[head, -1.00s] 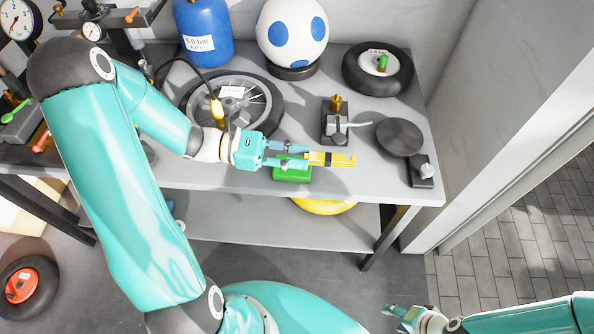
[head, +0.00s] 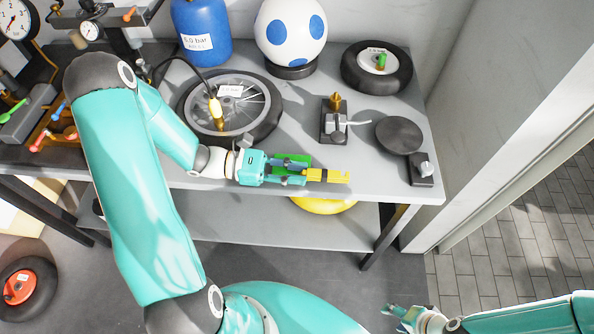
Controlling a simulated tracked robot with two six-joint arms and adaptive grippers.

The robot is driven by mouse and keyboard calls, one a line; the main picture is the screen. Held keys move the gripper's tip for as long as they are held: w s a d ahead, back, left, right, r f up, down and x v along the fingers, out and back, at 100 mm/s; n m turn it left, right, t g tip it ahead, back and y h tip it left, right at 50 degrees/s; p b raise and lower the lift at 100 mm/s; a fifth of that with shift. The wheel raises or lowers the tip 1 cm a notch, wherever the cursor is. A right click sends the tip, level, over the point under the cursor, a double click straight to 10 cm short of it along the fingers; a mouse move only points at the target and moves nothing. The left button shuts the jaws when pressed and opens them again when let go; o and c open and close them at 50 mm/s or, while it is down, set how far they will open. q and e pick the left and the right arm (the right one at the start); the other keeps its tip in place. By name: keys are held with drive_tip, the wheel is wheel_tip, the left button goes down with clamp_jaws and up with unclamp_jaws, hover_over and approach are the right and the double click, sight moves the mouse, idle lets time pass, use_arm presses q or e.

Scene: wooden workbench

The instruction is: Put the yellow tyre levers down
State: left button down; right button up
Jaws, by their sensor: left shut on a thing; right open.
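The yellow tyre levers (head: 333,176) are in my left gripper (head: 306,175), near the front edge of the workbench (head: 400,185). The gripper is shut on their left end, and they point to the right. I cannot tell whether they touch the bench top. A green block (head: 292,160) lies just behind the gripper's fingers and is partly hidden by them. My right gripper (head: 393,313) is open and empty, low in the picture, away from the bench.
A spoked wheel (head: 262,128) lies behind my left gripper. A small clamp stand (head: 334,122), a dark round disc (head: 399,136) and a small tyre (head: 400,78) stand further right. A ball (head: 291,28) and blue tank (head: 203,30) stand at the back. Bare bench lies right of the levers.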

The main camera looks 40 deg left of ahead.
use_arm(q)
drive_tip(key=shift+f, duration=0.45)
drive_tip(key=c, duration=1)
unclamp_jaws()
drive_tip(key=shift+s+d, duration=0.1)
drive_tip(key=shift+f, duration=0.1)
drive_tip(key=shift+r, duration=0.2)
drive_tip(key=shift+r+p, duration=0.3)
drive_tip(key=shift+r, duration=0.1)
drive_tip(key=b+v, duration=0.1)
drive_tip(key=v, duration=0.5)
drive_tip(key=b+v, duration=0.1)
drive_tip(key=v, duration=0.5)
drive_tip(key=shift+r, duration=0.25)
